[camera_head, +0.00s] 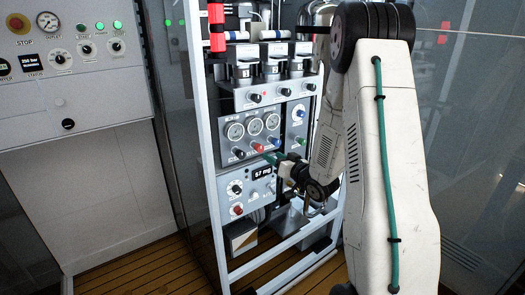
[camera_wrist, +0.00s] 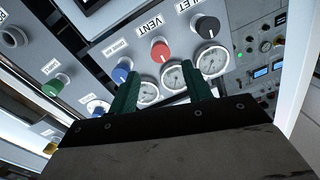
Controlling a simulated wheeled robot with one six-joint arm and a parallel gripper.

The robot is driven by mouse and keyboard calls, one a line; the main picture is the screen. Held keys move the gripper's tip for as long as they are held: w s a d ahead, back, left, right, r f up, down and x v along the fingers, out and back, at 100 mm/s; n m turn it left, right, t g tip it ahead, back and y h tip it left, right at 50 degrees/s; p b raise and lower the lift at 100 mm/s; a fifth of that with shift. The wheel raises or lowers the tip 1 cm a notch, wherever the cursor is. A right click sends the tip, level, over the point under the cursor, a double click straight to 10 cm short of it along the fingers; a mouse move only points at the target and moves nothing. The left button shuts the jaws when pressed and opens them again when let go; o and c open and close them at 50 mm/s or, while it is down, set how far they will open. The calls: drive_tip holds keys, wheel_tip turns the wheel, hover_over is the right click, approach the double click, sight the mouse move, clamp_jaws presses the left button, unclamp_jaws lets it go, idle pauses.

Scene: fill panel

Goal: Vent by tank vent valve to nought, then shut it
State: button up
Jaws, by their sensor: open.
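A red round knob (camera_wrist: 160,51) under a label reading VENT is on the grey gauge panel (camera_head: 228,160). It also shows in the head view as a small red knob (camera_head: 258,148) below the gauges. My gripper (camera_wrist: 160,70) is open with green fingers. In the wrist view the knob appears between and just beyond the fingertips; contact cannot be told. In the head view my gripper (camera_head: 271,158) is close to the panel, just right of and below the red knob. Three dial gauges (camera_head: 254,126) are above the knobs; their readings are too small to tell.
A black knob (camera_wrist: 207,27) labelled OUTLET and a blue knob (camera_wrist: 122,72) flank the red one. A green knob (camera_wrist: 56,85) is farther left. A lower panel has a display (camera_head: 262,172) and another red knob (camera_head: 237,209). A white frame post (camera_head: 205,150) stands left.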

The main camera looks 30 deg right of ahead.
sight(261, 149)
drive_tip(key=w, duration=0.7)
drive_tip(key=shift+w+a, duration=0.2)
drive_tip(key=shift+a, duration=0.15)
drive_tip(key=c, duration=1)
